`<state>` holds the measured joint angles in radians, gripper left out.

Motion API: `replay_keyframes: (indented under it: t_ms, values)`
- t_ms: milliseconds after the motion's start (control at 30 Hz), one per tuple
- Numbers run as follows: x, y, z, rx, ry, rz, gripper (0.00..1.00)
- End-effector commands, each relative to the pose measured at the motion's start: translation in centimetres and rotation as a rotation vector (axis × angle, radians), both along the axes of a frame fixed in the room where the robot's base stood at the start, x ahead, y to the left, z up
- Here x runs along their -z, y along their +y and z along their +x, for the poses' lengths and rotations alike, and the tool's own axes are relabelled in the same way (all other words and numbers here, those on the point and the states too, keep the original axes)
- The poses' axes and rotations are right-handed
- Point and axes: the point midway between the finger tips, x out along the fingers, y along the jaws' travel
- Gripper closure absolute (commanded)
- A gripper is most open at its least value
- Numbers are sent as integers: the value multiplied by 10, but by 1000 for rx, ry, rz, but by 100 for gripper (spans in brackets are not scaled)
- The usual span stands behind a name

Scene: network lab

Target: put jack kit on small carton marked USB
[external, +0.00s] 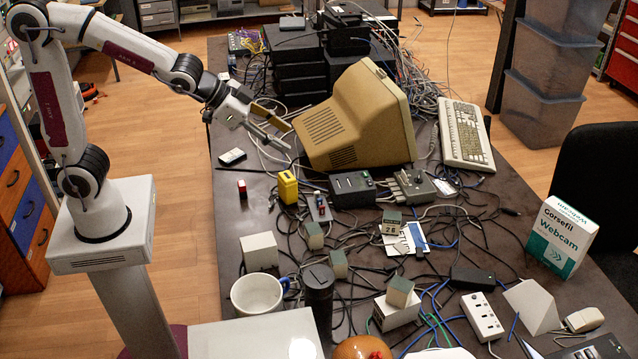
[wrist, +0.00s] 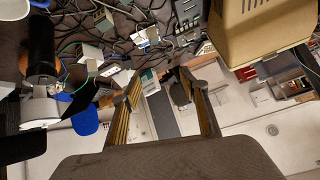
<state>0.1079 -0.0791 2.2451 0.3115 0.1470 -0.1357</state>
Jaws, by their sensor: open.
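My gripper (external: 284,136) is open and empty, above the table just left of the beige monitor. Its two fingers also show apart in the wrist view (wrist: 158,88), with nothing between them. Several small grey-green boxes are on the table: one near the middle (external: 391,222), two left of it (external: 314,236) (external: 339,264), and one on top of a white carton (external: 396,317) at the front. Another white carton (external: 260,251) stands behind the mug. I cannot read a USB mark or tell which box is the jack kit. My gripper is apart from all of them.
The beige monitor (external: 352,118) stands close right of my gripper. Cables cover much of the table. A yellow item (external: 288,187), a mug (external: 257,294), a black cylinder (external: 319,303) and a Webcam box (external: 563,236) stand about. The table's left strip is fairly clear.

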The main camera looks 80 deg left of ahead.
Motion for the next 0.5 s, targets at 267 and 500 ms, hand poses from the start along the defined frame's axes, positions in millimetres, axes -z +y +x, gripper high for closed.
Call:
replay_keyframes:
  t_ms: [267, 500]
  values:
    - [-14, 28, -67, -89, 76, -9, 56]
    - [-17, 42, -128, -147, 151, -31, 56]
